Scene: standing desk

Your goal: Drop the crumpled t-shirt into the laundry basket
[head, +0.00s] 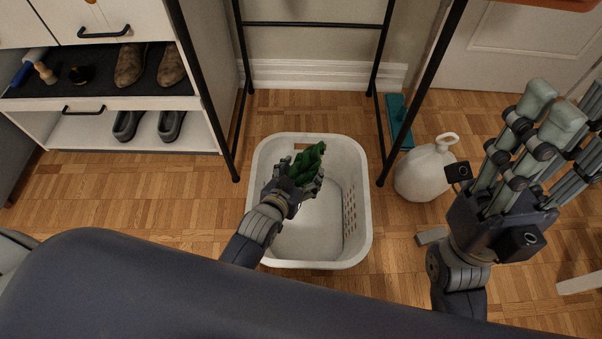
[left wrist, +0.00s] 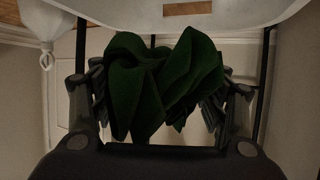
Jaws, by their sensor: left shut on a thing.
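The crumpled t-shirt (head: 308,160) is dark green and bunched up. My left gripper (head: 298,181) is shut on it and holds it over the white laundry basket (head: 357,215). The t-shirt also shows in the left wrist view (left wrist: 160,85), between the fingers on both sides. The basket stands on the floor and looks empty where its inside shows; the arm and shirt hide part of it. I cannot tell exactly how high the shirt is above the basket floor. My right gripper (head: 550,130) is raised at the right, its fingers spread and empty.
A white jug (head: 425,172) stands on the floor right of the basket, near a teal object (head: 400,122). A black metal frame (head: 236,100) rises behind the basket. A shoe cabinet (head: 135,103) is at the left. The wood floor around the basket is mostly clear.

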